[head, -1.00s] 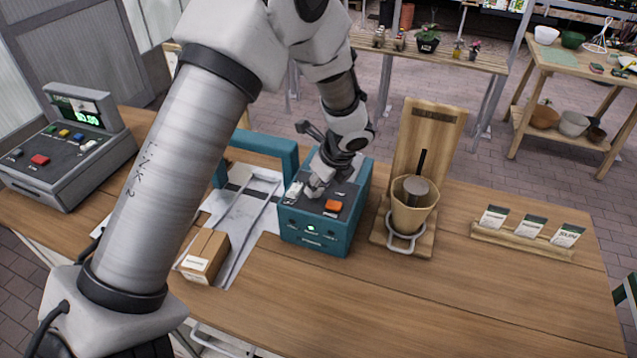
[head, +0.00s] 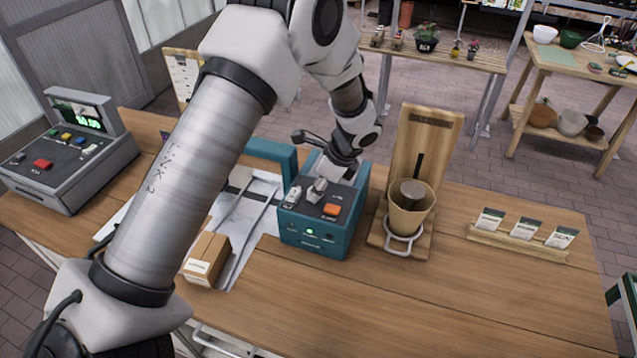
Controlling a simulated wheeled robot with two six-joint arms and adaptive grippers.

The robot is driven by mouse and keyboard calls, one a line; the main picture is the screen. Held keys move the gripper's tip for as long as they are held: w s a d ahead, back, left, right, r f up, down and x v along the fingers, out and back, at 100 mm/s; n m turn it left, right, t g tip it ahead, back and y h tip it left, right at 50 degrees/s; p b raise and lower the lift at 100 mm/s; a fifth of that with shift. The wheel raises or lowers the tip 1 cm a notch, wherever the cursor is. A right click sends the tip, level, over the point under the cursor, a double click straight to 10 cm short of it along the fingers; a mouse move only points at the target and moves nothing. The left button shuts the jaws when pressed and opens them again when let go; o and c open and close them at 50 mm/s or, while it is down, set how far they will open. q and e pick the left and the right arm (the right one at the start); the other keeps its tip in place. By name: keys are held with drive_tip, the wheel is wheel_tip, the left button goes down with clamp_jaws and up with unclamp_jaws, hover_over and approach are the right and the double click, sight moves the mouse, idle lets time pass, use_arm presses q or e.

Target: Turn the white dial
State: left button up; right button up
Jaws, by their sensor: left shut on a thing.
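The teal machine (head: 318,232) stands on the wooden table, with a dark sloped top. The white dial (head: 317,190) is on that top, left of the orange button (head: 331,210). My left gripper (head: 323,180) reaches down onto the machine top from behind and is shut on the white dial. The fingertips are small and partly hidden, so the exact grip and the dial's pointing direction are hard to tell. A small pale part (head: 293,197) sits left of the dial. My right gripper is not in view.
A cash register (head: 65,160) stands at the left. A small cardboard box (head: 207,258) is left of the machine, and a wooden stand with a filter cone (head: 410,212) is close on its right. Seed packets (head: 525,230) stand further right. The front right table is clear.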

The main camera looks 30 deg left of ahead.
use_arm(q)
drive_tip(key=n, duration=0.1)
drive_tip(key=n+g, duration=0.1)
drive_tip(key=n, duration=0.2)
drive_tip(key=shift+a+f+n+g+h+p, duration=0.1)
drive_tip(key=shift+f+n+g+h+p, duration=0.2)
drive_tip(key=shift+g+h+p, duration=0.1)
drive_tip(key=n+g+h, duration=0.1)
drive_tip(key=n, duration=0.3)
drive_tip(key=shift+a, duration=0.1)
drive_tip(key=shift+n, duration=0.4)
drive_tip(key=o, duration=1.2)
drive_tip(key=shift+c, duration=0.2)
drive_tip(key=shift+w+r, duration=0.1)
